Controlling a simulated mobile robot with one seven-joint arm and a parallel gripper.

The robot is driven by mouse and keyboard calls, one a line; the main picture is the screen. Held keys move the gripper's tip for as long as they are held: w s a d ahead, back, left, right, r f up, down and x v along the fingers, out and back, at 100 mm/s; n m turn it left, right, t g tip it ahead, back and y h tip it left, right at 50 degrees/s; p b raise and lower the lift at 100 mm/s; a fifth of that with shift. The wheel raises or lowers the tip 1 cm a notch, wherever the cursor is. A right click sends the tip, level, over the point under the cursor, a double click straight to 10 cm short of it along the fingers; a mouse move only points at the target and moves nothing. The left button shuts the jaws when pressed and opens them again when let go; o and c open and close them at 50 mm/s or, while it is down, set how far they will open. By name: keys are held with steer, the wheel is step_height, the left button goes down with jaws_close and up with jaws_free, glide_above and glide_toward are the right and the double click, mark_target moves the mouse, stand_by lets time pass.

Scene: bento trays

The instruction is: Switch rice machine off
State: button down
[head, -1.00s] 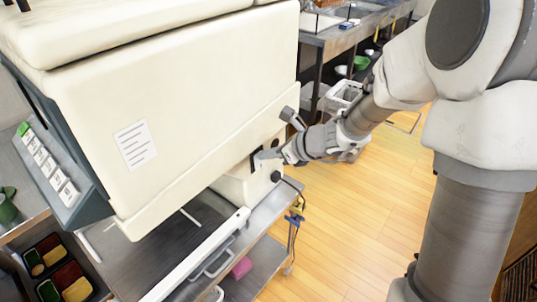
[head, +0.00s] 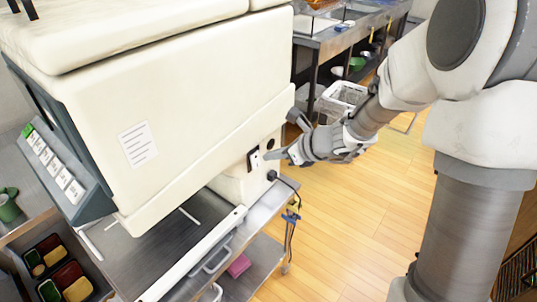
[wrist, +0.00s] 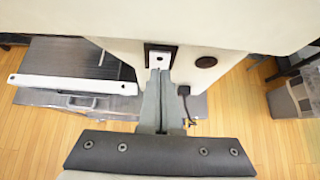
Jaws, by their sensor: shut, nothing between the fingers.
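The rice machine (head: 190,110) is a large cream box filling the left and middle of the head view. Its power switch (head: 255,160) is a white rocker in a dark frame, low on the machine's right side. In the wrist view the switch (wrist: 160,58) is straight ahead of the fingertips, its lower part hidden behind them. My gripper (head: 268,155) is shut and empty, pointing at the switch from the right. Its fingertips (wrist: 160,74) look very near the switch; I cannot tell whether they touch it.
A black plug and cable (head: 274,176) hang beside the switch. A sloped button panel (head: 55,165) is on the machine's left. Bento trays (head: 66,279) lie at lower left. A metal counter (head: 345,38) stands behind; wooden floor to the right is open.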

steer(key=a+r+p+v, duration=0.1)
steer(key=p+v, duration=0.2)
steer(key=v, duration=0.7)
steer(key=shift+w+d+r, duration=0.2)
steer(key=shift+d+r, duration=0.05)
steer(key=shift+r, duration=0.2)
steer(key=s+d+r+n+h+p, duration=0.1)
steer(key=s+d+r+n+h, duration=0.1)
steer(key=s+n, duration=0.5)
steer(key=s+d+r+n+h+p, duration=0.1)
steer(key=s+d+r+n+h, duration=0.2)
steer(key=n, duration=0.7)
steer(key=s+d+r+n+h+p, duration=0.1)
steer(key=s+r+n, duration=0.5)
steer(key=s, duration=0.6)
steer(key=d+n+h, duration=0.1)
steer(key=n+h, duration=0.1)
steer(key=shift+d+r+n+g, duration=0.2)
steer(key=shift+r+n+g, duration=0.1)
steer(key=shift+g, duration=0.1)
steer(key=shift+a, duration=0.2)
